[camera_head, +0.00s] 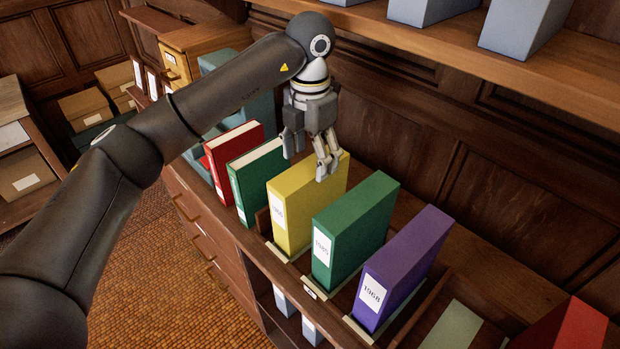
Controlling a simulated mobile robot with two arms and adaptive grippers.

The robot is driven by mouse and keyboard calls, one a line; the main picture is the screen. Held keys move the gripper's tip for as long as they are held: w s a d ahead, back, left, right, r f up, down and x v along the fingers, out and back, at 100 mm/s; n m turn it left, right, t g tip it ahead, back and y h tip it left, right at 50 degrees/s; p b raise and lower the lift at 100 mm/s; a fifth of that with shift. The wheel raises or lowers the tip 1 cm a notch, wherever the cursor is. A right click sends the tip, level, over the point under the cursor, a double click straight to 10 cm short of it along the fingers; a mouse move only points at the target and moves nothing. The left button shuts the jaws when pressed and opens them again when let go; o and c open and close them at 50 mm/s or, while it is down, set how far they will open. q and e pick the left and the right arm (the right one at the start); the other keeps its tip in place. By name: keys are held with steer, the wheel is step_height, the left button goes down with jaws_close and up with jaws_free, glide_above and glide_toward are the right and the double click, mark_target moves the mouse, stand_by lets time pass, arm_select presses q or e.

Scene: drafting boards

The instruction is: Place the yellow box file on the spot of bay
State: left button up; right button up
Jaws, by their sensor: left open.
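The yellow box file (293,213) stands upright in a wooden rack (262,220) on the cabinet top, with a white label on its front. It is between two green files. My left gripper (309,160) is open, pointing down at the top edge of the yellow file, towards its back. Its fingers overlap the file in this view, and I cannot tell whether they touch it. The yellow file sits in a bay with a pale plate (283,252) at its front. My right gripper is not in view.
A green file (345,235) and a purple file (402,268) stand to the right. A green book (250,178) and a red book (228,150) stand to the left. A shelf (500,60) with grey boxes overhangs behind. A red box (565,328) is at lower right.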

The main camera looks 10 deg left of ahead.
arm_select(q)
steer(key=shift+r, duration=2.5)
